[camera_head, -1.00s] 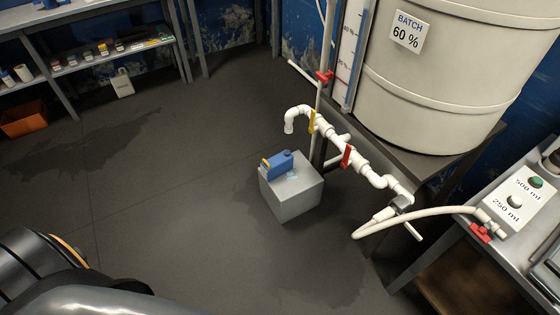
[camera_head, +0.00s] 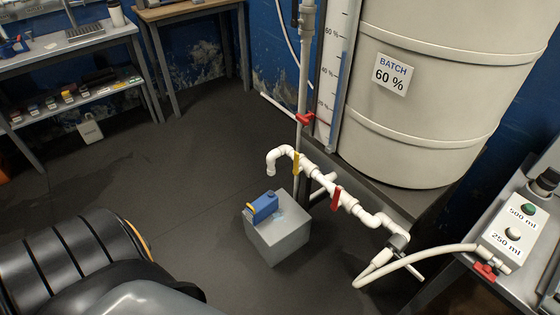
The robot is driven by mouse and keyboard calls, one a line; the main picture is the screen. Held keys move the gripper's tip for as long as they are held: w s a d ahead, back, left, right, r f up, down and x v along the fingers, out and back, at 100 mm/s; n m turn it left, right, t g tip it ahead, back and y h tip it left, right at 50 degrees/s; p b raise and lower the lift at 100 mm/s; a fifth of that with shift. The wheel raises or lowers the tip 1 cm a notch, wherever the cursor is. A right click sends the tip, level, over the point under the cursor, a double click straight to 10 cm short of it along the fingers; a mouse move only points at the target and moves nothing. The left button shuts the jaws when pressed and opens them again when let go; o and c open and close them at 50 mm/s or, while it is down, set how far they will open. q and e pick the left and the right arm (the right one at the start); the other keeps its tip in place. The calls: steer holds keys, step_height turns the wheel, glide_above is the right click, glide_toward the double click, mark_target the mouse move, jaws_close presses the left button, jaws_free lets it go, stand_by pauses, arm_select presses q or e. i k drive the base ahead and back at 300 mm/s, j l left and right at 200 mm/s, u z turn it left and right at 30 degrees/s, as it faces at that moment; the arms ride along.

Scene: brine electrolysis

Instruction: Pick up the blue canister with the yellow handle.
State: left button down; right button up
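The blue canister (camera_head: 265,205) stands on a grey block (camera_head: 277,240) on the floor, near the middle of the view. Its yellow handle (camera_head: 249,207) shows at its left end. The canister is below and a little left of the white pipe spout (camera_head: 272,168), apart from it. Part of my own body fills the lower left corner. Neither of my grippers shows in the view.
White pipes with a yellow valve (camera_head: 296,162) and red valves (camera_head: 336,198) run beside the block. A large batch tank (camera_head: 420,120) stands behind. A table with a button box (camera_head: 515,231) is at right. Shelves (camera_head: 90,97) are at far left. Floor left of the block is clear.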

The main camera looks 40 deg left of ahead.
mark_target(257, 212)
steer(key=i+j+z, duration=0.15)
steer(key=j+z, duration=0.15)
steer(key=j, duration=0.95)
steer(key=j+z, duration=0.25)
steer(key=j, duration=1)
